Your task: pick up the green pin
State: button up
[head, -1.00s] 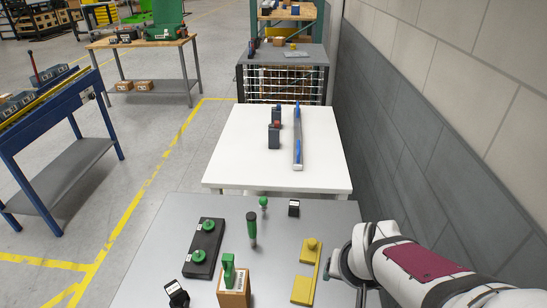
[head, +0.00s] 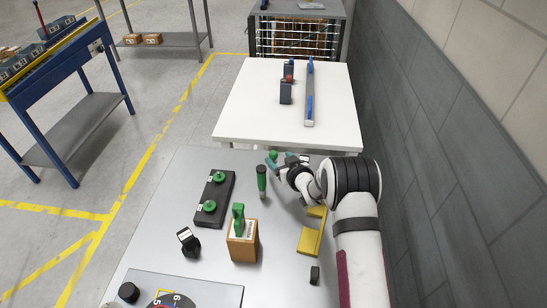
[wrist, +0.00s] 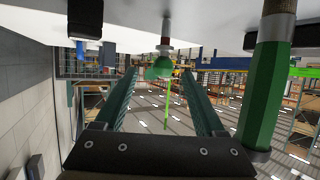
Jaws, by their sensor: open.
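The green pin (head: 272,154) has a round green knob and stands near the far edge of the grey table in the head view. My gripper (head: 277,162) is open and low at the pin, partly covering it there. In the wrist view the picture is upside down, and the pin's green knob (wrist: 158,68) shows between the tips of my two open fingers. I cannot tell whether a finger touches it. A thicker green-handled tool (head: 262,182) stands just left of my gripper in the head view; its handle (wrist: 262,100) is large at the right in the wrist view.
A black block with two green knobs (head: 215,198) lies on the left. A wooden block with a green piece (head: 243,244), a black item (head: 188,242) and a yellow part (head: 312,236) are nearer. A white table (head: 255,120) adjoins the far side; a wall (head: 420,130) is right.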

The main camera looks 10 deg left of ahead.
aim_at(275, 156)
jog(key=x, duration=0.5)
jog(key=shift+s+a, duration=0.1)
jog(key=shift+a, duration=0.05)
jog(key=shift+r, duration=0.1)
grip_shut()
